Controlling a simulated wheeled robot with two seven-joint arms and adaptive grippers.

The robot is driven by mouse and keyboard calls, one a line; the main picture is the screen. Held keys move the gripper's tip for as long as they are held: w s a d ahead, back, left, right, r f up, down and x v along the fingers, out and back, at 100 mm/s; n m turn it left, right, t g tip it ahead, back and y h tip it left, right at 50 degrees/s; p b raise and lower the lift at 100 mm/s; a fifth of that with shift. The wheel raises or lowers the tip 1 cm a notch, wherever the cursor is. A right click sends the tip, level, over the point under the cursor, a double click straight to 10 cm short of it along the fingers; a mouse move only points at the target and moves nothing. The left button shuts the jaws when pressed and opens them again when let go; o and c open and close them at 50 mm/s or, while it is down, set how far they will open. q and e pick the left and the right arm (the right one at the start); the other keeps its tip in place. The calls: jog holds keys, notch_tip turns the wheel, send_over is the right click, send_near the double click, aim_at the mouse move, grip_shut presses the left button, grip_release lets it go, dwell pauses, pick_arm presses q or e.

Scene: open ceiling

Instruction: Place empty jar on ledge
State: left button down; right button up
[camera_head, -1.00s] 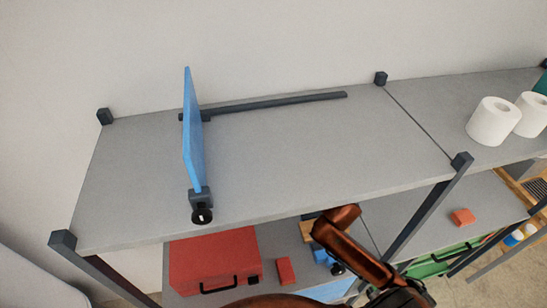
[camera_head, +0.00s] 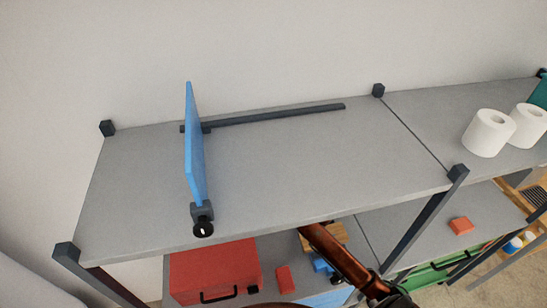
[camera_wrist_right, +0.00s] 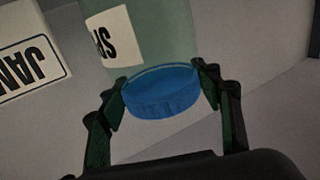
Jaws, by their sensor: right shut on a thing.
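In the right wrist view, my right gripper (camera_wrist_right: 158,92) is shut on a greenish, see-through jar (camera_wrist_right: 165,45) at its blue lid (camera_wrist_right: 160,92), one finger on each side. The jar has a white label (camera_wrist_right: 115,37) with partly visible dark letters; its far end is out of frame, and I cannot tell if it is empty. In the head view, the grey top shelf (camera_head: 300,170), the likely ledge, is bare except for a blue upright divider (camera_head: 194,150) and a dark rail. The jar is not visible there. My left gripper is not in view.
Two white paper rolls (camera_head: 487,133) stand on the adjoining shelf at right. Below are a red case (camera_head: 215,270) and red blocks (camera_head: 461,225). Dark corner posts (camera_head: 66,255) edge the shelf. A white labelled object (camera_wrist_right: 30,50) is beside the jar in the wrist view.

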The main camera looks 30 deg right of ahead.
dwell(0.3)
jog(key=o, duration=2)
jog(key=shift+o, duration=0.2)
jog(key=s+d+b, duration=0.1)
jog(key=s+b, duration=0.1)
jog(key=s, duration=1)
jog(key=shift+d+b, duration=0.35)
jog(key=shift+b, duration=0.05)
jog(key=shift+w, duration=0.1)
